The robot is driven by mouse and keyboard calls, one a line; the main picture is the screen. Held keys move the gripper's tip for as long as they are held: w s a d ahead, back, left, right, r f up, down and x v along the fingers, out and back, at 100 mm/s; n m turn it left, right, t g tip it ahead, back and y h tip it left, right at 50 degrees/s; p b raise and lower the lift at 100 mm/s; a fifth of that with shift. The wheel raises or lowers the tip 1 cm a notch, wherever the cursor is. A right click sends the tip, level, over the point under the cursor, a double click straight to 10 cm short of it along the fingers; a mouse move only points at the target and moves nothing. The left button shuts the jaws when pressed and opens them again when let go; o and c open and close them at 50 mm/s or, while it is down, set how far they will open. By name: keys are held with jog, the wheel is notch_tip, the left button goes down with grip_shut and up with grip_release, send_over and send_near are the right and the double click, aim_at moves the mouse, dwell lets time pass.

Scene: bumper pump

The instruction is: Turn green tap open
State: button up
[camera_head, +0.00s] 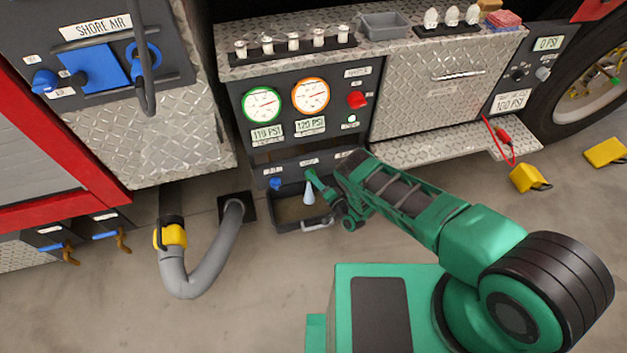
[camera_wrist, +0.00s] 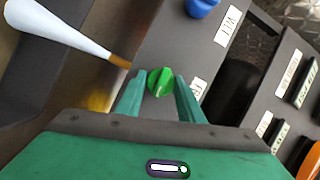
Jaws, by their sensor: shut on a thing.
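The green tap (camera_wrist: 160,82) is a round knob with a raised grip bar on a dark grey panel. In the wrist view it sits between the two fingers of my gripper (camera_wrist: 160,90), which are shut on it.
A blue tap (camera_head: 275,183) is left of the green one and also shows in the wrist view (camera_wrist: 201,7). The dark tray (camera_head: 285,229) lies on the floor below. A grey hose (camera_head: 190,285) curves at left. Open floor lies in front.

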jog(key=shift+d+f+m, duration=0.2)
jog(key=shift+d+m, duration=0.1)
jog(key=shift+m, duration=0.1)
dwell(0.3)
jog(key=o, duration=1.1)
jog(key=shift+c, duration=0.2)
jog(key=shift+a, duration=0.1)
jog(key=v, duration=1)
jog(key=shift+s+d+f, duration=0.2)
jog(key=shift+d, duration=0.1)
